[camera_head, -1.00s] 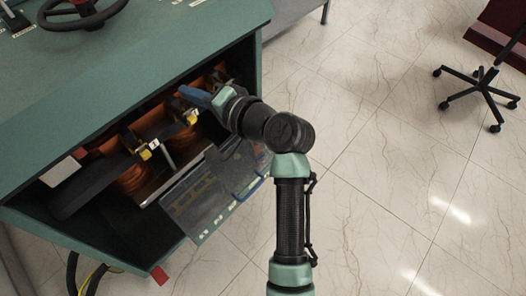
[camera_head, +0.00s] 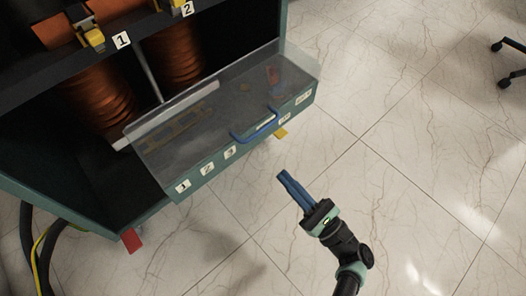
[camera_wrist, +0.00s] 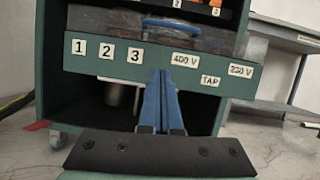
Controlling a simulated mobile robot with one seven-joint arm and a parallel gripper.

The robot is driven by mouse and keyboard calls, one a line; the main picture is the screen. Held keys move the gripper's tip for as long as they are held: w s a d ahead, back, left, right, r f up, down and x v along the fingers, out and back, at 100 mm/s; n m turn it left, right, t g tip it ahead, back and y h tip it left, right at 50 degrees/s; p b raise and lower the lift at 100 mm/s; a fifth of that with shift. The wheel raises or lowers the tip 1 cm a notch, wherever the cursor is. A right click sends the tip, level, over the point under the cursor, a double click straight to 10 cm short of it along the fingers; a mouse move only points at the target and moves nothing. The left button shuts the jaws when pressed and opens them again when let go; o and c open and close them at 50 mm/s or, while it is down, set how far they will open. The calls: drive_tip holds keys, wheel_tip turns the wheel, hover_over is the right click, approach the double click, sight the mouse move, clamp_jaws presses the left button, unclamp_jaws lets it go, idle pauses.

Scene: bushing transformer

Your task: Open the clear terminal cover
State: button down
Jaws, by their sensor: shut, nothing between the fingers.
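The clear terminal cover (camera_head: 225,110) is a see-through panel on the low front of the green cabinet, above a strip labelled 1, 2, 3. Terminal parts show dimly through it. Its blue handle (camera_head: 262,126) is at the front edge, and it also shows in the wrist view (camera_wrist: 178,24). My gripper (camera_head: 283,176) is shut and empty, with blue fingers. It is in front of the cabinet, below and right of the handle in the head view, and apart from it. In the wrist view the fingers (camera_wrist: 161,76) point toward the label strip, below the handle.
The transformer cabinet (camera_head: 155,212) is open-fronted, with copper coils (camera_head: 97,95) inside. Cables (camera_head: 45,235) hang at its left. A grey bench (camera_wrist: 280,45) stands at the right in the wrist view. Tiled floor (camera_head: 400,150) is clear right of the cabinet.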

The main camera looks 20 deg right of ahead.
wheel_tip(320, 180, down, 2)
drive_tip(key=m+t, duration=0.1)
drive_tip(key=m, duration=0.1)
drive_tip(key=b, duration=0.2)
approach(249, 127)
drive_tip(key=shift+h, duration=0.4)
drive_tip(key=x, duration=0.4)
drive_tip(key=shift+a, duration=0.1)
drive_tip(key=shift+s+r, duration=0.1)
drive_tip(key=shift+r, duration=0.9)
drive_tip(key=shift+s+r+p, duration=0.1)
drive_tip(key=shift+r+p, duration=0.5)
drive_tip(key=shift+p, duration=0.6)
